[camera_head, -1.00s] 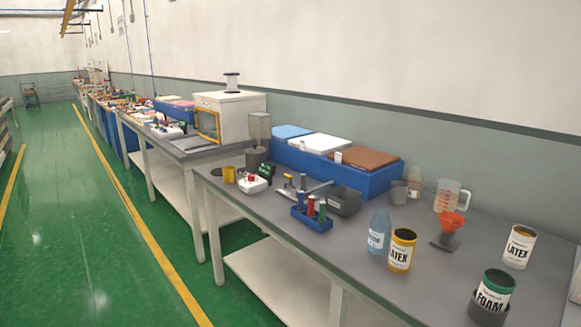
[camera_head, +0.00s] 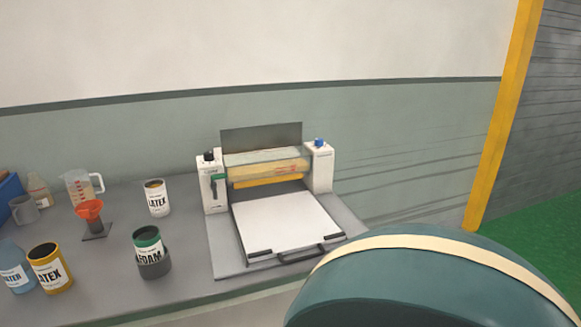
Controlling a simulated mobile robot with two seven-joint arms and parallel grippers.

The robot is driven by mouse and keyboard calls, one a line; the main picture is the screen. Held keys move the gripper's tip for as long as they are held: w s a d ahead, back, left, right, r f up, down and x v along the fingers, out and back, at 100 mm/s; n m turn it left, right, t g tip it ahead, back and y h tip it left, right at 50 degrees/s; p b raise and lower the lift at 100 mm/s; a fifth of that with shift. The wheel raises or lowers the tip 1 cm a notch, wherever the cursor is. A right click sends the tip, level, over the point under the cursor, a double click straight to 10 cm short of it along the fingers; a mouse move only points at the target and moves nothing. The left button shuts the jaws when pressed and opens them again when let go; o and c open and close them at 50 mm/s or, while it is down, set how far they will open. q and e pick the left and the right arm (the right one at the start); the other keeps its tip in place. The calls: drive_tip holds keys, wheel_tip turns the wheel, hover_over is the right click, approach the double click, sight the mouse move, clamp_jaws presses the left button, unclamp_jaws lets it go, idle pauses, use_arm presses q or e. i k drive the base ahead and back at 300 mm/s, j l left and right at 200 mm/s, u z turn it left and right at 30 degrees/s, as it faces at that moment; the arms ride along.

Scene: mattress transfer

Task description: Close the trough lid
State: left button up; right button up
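A white roller machine (camera_head: 210,186) stands at the right end of the grey workbench in the head view. Between its two white end posts lies a pale and yellow roller or trough part (camera_head: 266,168). A flat grey panel (camera_head: 260,138) stands upright behind it; it looks like a raised lid, but I cannot be sure. A white flat tray (camera_head: 288,224) with dark corner clips and a handle lies in front of the roller. A green lever is on the left post and a blue knob tops the right post. Neither of my grippers is in view.
Left of the machine stand a green-topped foam can (camera_head: 150,248), a white latex can (camera_head: 157,199), a yellow latex can (camera_head: 49,268), an orange funnel (camera_head: 89,209) and a measuring jug (camera_head: 80,186). A large rounded teal shape (camera_head: 420,280) fills the lower right; I cannot tell what it is.

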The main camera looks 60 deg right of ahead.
sight(254, 138)
drive_tip(key=z, duration=1.8)
drive_tip(key=i+l+u, duration=0.4)
drive_tip(key=l, duration=0.15)
